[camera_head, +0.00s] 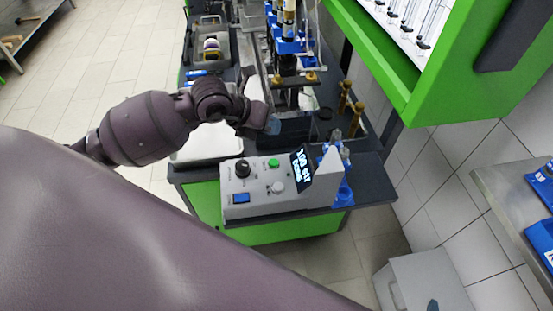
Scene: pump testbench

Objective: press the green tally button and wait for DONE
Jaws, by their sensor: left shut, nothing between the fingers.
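The green button (273,163) sits on top of a grey control box (258,188) on the bench. Beside it, a dark display (301,168) shows lit pale characters, too small to read surely. My left gripper (271,126) is shut and empty, behind the box and apart from the green button, as far as I can tell. Its fingertips are small and partly lost against the dark bench. My right gripper is not in view.
The box also carries a black knob (242,168), a pale round button (277,187) and a blue switch (240,197). Blue holders (344,190) stand right of it. A green-framed cabinet (440,90) overhangs at upper right. The tiled floor (95,60) at left is mostly clear.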

